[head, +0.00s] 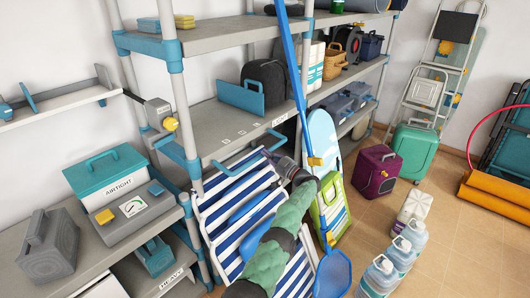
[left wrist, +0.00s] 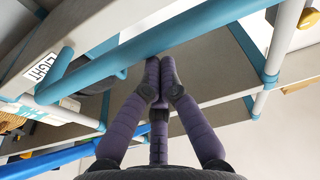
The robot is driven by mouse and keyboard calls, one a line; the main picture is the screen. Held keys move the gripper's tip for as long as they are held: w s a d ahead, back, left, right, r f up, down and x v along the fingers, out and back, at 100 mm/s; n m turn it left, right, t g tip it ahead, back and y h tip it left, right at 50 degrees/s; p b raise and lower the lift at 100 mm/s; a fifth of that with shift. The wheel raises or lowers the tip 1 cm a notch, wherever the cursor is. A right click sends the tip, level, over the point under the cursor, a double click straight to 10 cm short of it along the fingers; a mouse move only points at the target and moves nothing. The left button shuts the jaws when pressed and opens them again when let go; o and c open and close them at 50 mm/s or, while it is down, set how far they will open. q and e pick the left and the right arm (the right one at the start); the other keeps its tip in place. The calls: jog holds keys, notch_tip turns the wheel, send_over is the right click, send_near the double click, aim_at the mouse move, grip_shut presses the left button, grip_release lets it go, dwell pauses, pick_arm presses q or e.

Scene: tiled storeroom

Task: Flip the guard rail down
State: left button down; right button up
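The guard rail (head: 243,165) is a teal U-shaped bar on the front of the middle grey shelf marked LIGHT. In the head view it juts out from the shelf's front edge. In the left wrist view the rail (left wrist: 110,66) crosses slantwise, with its bent end at the left. My left gripper (head: 270,155) is at the rail's right part. Its purple fingers (left wrist: 160,60) are close together with nothing seen between them. Their tips are right by the bar; I cannot tell whether they touch it. My right gripper is not in view.
A blue pole (head: 290,60) rises close to my left gripper. A blue-striped deck chair (head: 225,215) stands below the rail. A blue panel (head: 240,97) and a black backpack (head: 265,78) are on the shelf.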

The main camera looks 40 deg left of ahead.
pick_arm(q)
jog(key=shift+d+f, duration=0.1)
jog(key=shift+f, duration=1.2)
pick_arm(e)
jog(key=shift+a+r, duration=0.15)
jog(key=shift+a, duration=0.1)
pick_arm(q)
notch_tip(320, 180, up, 5)
jog(key=d+b, duration=0.1)
jog(key=b, duration=0.1)
jog(key=d+f+p, duration=0.1)
jog(key=d+f, duration=0.4)
jog(key=f, duration=0.2)
jog(key=shift+s+d+y, duration=0.3)
jog(key=shift+d, duration=0.05)
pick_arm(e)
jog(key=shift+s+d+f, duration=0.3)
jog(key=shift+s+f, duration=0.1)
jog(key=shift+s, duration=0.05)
